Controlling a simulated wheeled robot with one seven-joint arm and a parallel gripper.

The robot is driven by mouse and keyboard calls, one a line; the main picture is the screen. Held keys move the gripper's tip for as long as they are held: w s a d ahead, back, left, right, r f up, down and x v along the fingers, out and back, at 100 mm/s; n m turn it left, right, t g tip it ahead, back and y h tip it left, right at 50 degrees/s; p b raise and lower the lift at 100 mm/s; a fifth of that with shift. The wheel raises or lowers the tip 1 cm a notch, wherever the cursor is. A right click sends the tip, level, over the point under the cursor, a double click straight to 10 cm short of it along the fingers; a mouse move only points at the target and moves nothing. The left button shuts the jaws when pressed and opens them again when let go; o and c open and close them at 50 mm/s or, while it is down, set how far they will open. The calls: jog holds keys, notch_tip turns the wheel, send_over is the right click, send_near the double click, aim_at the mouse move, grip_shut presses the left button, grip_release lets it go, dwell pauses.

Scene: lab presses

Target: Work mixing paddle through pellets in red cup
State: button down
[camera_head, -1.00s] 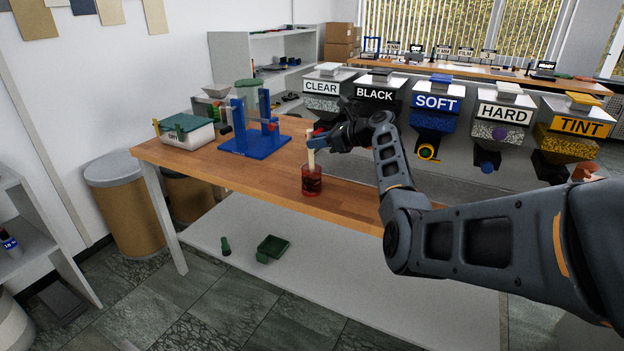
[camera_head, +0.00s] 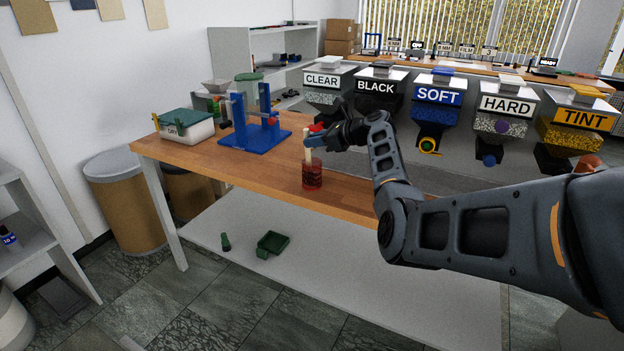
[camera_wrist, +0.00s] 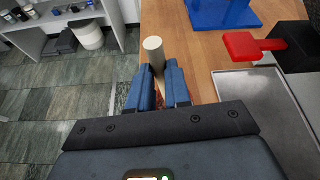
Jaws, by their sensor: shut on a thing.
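The red cup (camera_head: 312,176) stands on the wooden bench near its front edge, with dark contents showing through its clear red wall. The pale mixing paddle (camera_head: 308,144) stands nearly upright with its lower end inside the cup. My gripper (camera_head: 314,141) is shut on the paddle's handle just above the cup rim. In the wrist view, the blue fingers of my gripper (camera_wrist: 160,88) hold the round pale paddle (camera_wrist: 153,50). There the fingers and palm mostly hide the cup, and the paddle's lower end is out of sight.
A blue press (camera_head: 255,132) and a lidded white DRY box (camera_head: 186,127) stand on the bench to the left. Labelled hoppers, including SOFT (camera_head: 438,95), line the back right. A red handle (camera_wrist: 254,45) and a metal tray (camera_wrist: 265,110) lie right of my gripper.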

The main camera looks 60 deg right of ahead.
jog(key=shift+r, duration=0.15)
jog(key=r, duration=0.1)
jog(key=r+p, duration=0.1)
jog(key=shift+s+d+r, duration=0.4)
jog(key=shift+f, duration=0.1)
jog(key=f, duration=0.1)
jog(key=a+f, duration=0.1)
jog(key=shift+a+f, duration=0.3)
jog(key=shift+f, duration=0.1)
